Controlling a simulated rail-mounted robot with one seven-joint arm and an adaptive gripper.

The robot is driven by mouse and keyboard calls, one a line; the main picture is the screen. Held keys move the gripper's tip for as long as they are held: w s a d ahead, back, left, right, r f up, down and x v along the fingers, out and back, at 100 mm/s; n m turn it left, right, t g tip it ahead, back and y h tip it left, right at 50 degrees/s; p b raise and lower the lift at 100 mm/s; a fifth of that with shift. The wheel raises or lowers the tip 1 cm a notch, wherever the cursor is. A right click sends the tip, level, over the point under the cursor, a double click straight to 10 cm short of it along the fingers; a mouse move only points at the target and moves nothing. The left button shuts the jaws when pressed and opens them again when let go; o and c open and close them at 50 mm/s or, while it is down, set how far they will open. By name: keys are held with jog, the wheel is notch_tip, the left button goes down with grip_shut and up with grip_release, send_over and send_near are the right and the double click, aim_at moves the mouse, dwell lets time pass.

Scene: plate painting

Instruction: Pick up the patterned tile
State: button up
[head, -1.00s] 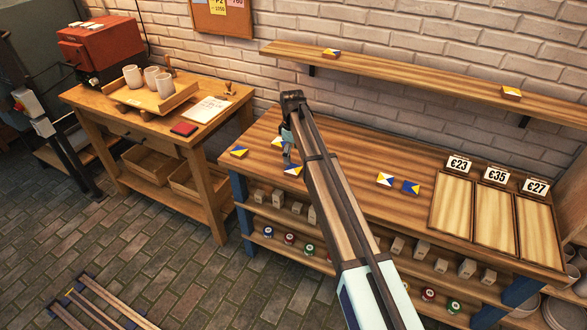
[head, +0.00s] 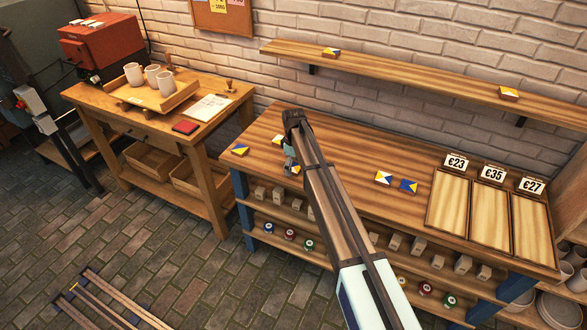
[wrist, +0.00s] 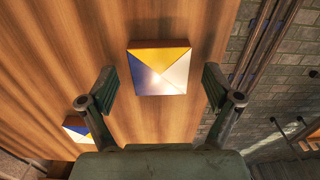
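A patterned tile (wrist: 158,71) in yellow, white and blue lies on the wooden bench, between and ahead of my gripper's fingers in the wrist view. My gripper (wrist: 160,88) is open, with a finger to each side of it and gaps between. In the head view my gripper (head: 291,164) is low over the left part of the bench and partly hides a tile (head: 296,170). Another tile (wrist: 76,128) shows at lower left in the wrist view. More similar tiles lie on the bench at left (head: 239,150) and centre (head: 383,177).
The bench (head: 340,150) has price cards and three wooden panels (head: 447,200) at its right. A wall shelf (head: 420,74) holds two tiles. A side table (head: 140,122) with cups stands at left. The bench behind my gripper is mostly clear.

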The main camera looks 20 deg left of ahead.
jog(key=c, duration=1.3)
jog(key=shift+o, duration=0.2)
